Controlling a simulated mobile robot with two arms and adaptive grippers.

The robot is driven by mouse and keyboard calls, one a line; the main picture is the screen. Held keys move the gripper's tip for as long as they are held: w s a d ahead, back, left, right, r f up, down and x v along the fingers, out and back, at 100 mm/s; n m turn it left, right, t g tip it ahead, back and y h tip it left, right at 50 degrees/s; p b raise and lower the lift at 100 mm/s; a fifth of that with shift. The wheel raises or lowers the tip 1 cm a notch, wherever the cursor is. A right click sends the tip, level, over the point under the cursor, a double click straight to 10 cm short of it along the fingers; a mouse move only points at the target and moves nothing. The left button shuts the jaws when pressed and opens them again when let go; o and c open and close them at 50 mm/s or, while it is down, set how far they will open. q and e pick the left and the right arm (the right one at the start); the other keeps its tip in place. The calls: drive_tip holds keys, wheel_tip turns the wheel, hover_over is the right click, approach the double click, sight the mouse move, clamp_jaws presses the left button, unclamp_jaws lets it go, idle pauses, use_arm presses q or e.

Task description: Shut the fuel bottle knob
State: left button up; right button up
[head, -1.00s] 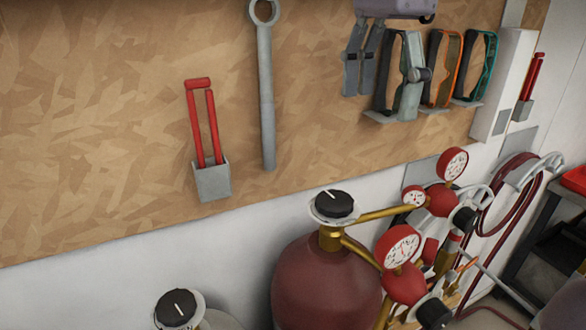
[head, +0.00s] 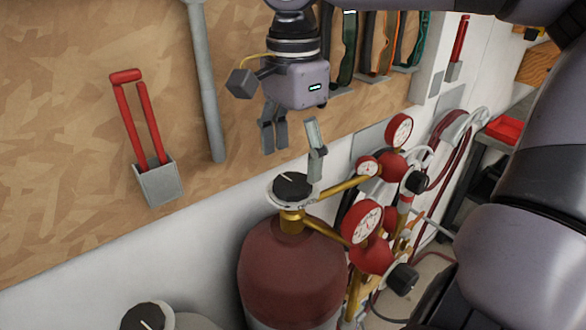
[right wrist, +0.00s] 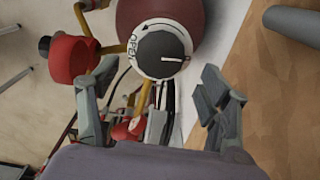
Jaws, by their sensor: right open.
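The fuel bottle is a dark red cylinder (head: 292,265) with a brass valve on top. Its black knob (head: 293,186) has a white pointer line and sits on a pale ring. In the right wrist view the knob (right wrist: 161,55) is just beyond the fingers, and the ring reads "OPEN" with an arrow. My right gripper (head: 291,142) is open and empty, pointing down just above and behind the knob, not visibly touching it. In the right wrist view its fingers (right wrist: 157,108) are spread wide with nothing between them. My left gripper is not in view.
Red gauges (head: 363,223) and brass pipes stand right of the knob. A second bottle's black knob (head: 143,318) shows at the lower left. A board with a red-handled tool (head: 140,120) and a wrench (head: 206,80) is behind. My right arm covers the right side.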

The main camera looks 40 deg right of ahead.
sight(293, 181)
wheel_tip(293, 181, down, 4)
drive_tip(key=shift+r, duration=0.25)
drive_tip(key=shift+f, duration=0.3)
drive_tip(key=c, duration=1.1)
drive_tip(key=shift+f+m+b, duration=0.15)
drive_tip(key=shift+m+b, duration=0.15)
drive_tip(key=shift+m, duration=0.1)
drive_tip(key=shift+c, duration=0.2)
drive_tip(key=shift+m, duration=0.3)
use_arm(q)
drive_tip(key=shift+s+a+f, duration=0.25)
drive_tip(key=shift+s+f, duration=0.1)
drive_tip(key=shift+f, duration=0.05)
use_arm(e)
drive_tip(key=shift+r, duration=0.2)
